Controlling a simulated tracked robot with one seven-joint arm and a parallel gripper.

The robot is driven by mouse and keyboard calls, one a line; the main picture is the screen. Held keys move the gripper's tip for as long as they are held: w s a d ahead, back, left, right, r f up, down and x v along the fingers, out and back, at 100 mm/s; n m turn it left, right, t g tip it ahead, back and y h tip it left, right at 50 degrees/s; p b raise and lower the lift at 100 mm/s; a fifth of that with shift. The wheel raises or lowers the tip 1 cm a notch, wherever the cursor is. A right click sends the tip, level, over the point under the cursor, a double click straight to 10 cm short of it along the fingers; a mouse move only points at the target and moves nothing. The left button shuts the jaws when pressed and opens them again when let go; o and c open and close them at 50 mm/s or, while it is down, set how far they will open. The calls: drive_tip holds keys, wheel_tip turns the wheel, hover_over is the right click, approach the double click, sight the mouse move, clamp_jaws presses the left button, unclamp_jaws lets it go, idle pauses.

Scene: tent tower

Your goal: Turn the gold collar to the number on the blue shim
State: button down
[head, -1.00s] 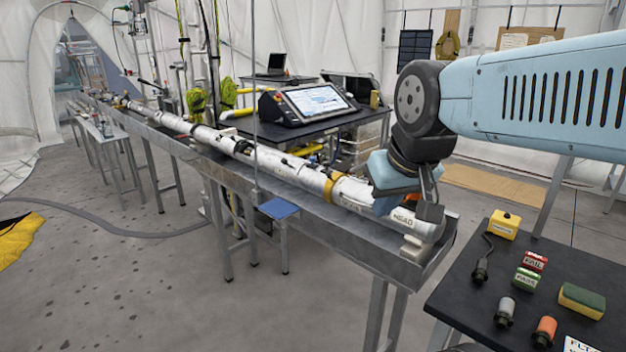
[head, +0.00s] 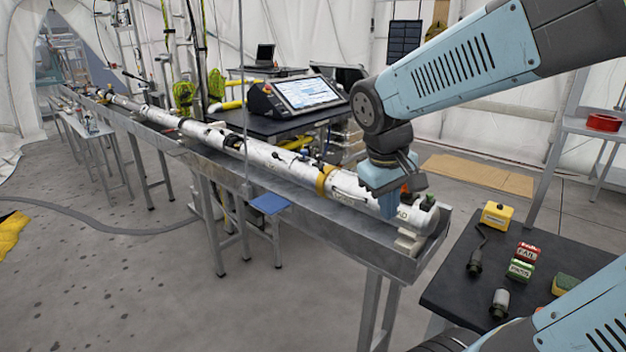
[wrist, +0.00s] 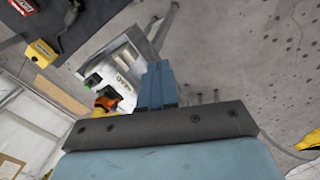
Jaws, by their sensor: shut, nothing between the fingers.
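The gold collar (head: 325,180) is a yellow band around the long white tube (head: 285,162), on its near stretch in the head view. My gripper (head: 389,212) points down at the near end of the tube, to the right of the collar and apart from it. In the wrist view the blue fingers (wrist: 157,85) are together, with nothing between them. Beside them show the tube's marked end (wrist: 125,77) and an orange piece (wrist: 108,98). The collar cannot be made out in the wrist view. I cannot pick out a blue shim or any number.
A grey metal trough (head: 345,228) carries the tube. The black table (head: 455,280) at right holds a yellow box (head: 497,215), FAIL (head: 526,252) and PASS blocks and connectors. A console (head: 305,97) stands behind.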

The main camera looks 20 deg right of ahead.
drive_tip(key=w+d+f+n+g+h, duration=0.4)
drive_tip(key=w+f+h, duration=0.2)
drive_tip(key=w+f, duration=0.1)
drive_tip(key=n+t+h, duration=0.8)
drive_tip(key=n+t, duration=1.3)
drive_tip(key=n, duration=0.2)
approach(319, 169)
drive_tip(key=x, duration=0.6)
drive_tip(key=shift+w+d, duration=0.25)
drive_tip(key=shift+w, duration=0.1)
drive_tip(key=shift+a, duration=0.1)
